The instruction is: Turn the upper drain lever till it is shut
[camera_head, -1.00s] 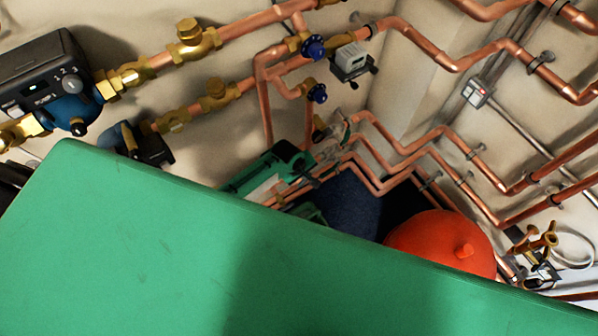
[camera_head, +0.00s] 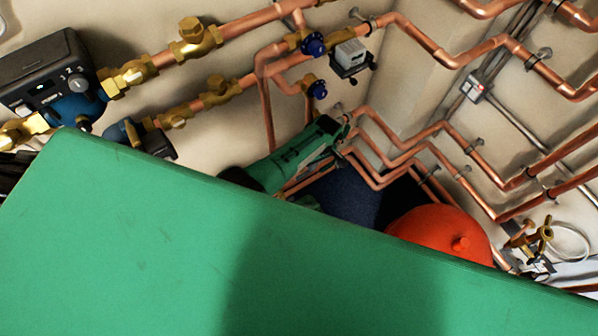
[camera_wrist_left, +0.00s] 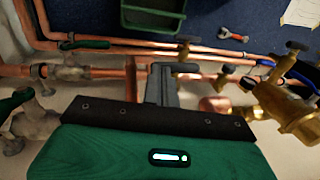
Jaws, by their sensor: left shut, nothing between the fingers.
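My left gripper (camera_wrist_left: 162,75) is shut and empty in the left wrist view, its fingers pointing toward copper pipes. In the head view the left gripper (camera_head: 343,122) is small, at the end of its green housing near the wall corner. In the left wrist view a green lever (camera_wrist_left: 88,44) lies along a pipe, left of and beyond the fingers. A larger green lever (camera_wrist_left: 14,102) on a grey valve is at the left edge, nearer the camera. I cannot tell which is the upper drain lever. Both stand apart from the fingers. My right gripper is not in view.
Copper pipes (camera_head: 440,150) run along both walls. A red vessel (camera_head: 440,235) stands below them. A dark pump unit (camera_head: 55,80) and brass valves sit at upper left. In the wrist view, brass fittings (camera_wrist_left: 285,108) crowd the right; a green crate (camera_wrist_left: 165,15) and wrench lie beyond.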

